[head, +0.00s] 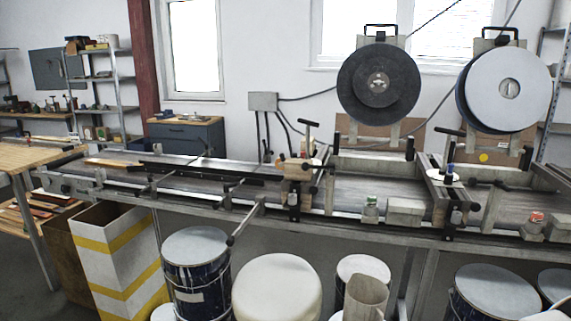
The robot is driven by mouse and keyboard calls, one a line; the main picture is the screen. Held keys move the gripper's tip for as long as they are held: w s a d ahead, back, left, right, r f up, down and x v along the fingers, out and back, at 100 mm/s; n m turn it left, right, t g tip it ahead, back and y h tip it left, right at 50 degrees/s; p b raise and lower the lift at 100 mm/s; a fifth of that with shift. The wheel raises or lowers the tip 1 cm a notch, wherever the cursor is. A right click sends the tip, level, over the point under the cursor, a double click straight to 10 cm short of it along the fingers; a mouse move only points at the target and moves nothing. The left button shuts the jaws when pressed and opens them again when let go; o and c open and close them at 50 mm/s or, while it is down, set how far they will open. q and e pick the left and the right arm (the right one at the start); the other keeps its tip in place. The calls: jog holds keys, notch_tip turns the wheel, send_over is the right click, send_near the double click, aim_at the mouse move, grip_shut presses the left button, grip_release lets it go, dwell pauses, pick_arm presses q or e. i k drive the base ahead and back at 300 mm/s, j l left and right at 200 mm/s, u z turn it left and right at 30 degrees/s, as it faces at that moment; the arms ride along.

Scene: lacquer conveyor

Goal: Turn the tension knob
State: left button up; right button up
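A long conveyor (345,190) runs across the head view from left to right. It carries several black handles and knobs, and I cannot tell which one is the tension knob. A small round fitting (65,188) sits on the metal block at the conveyor's left end. A black-tipped lever (231,240) sticks out from the front, left of the middle. A black T-handle (308,124) stands upright above a wooden block near the middle. A small blue-topped part (450,169) stands farther right. Neither of my grippers is in view.
Blue drums (196,265) and a white drum (277,288) stand in front of and below the conveyor. A yellow-striped box (118,256) stands at left, near a wooden table (30,158). Two large reels (379,84) (508,90) stand behind the conveyor.

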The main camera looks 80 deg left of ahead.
aim_at(64, 188)
jog(key=u, duration=4.15)
jog(key=i+j+z, duration=0.1)
jog(key=i+j, duration=0.15)
jog(key=i, duration=0.2)
jog(key=i+j+z, duration=0.1)
jog(key=i+j, duration=0.15)
jog(key=i, duration=0.2)
jog(key=i+j+z, duration=0.1)
jog(key=i+j, duration=0.2)
jog(key=i, duration=0.15)
